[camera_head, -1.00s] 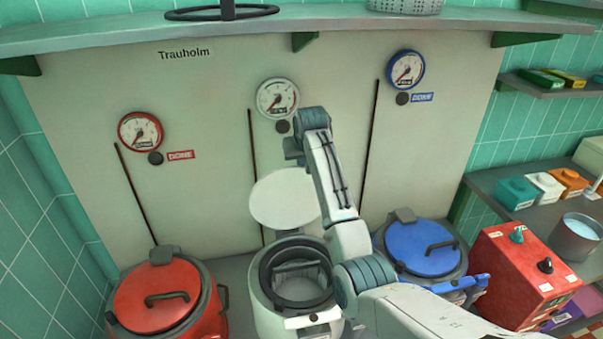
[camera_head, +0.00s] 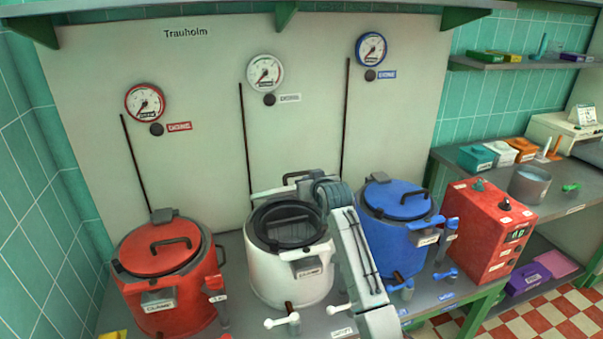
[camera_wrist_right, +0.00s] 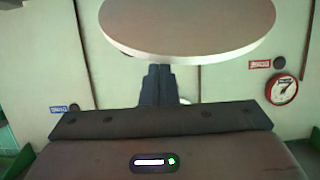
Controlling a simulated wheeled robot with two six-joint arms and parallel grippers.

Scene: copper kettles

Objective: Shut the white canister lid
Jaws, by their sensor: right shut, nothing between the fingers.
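The white canister (camera_head: 290,262) stands in the middle of the counter in the head view, its dark-rimmed mouth uncovered. Its white lid (camera_head: 272,190) shows nearly edge-on above the back of the mouth, raised, with a dark handle on top. In the right wrist view the lid (camera_wrist_right: 187,25) is a large pale disc across the top. My right gripper (camera_wrist_right: 160,72) is shut and empty there, its dark fingertips just below the disc's edge; I cannot tell whether they touch. In the head view my right arm hides part of the lid's right side. My left gripper is out of view.
A red canister (camera_head: 168,285) stands to the left and a blue canister (camera_head: 400,238) to the right, both with lids down. A red box (camera_head: 490,230) is farther right. Taps stick out along the counter's front. A shelf (camera_head: 230,10) runs above.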

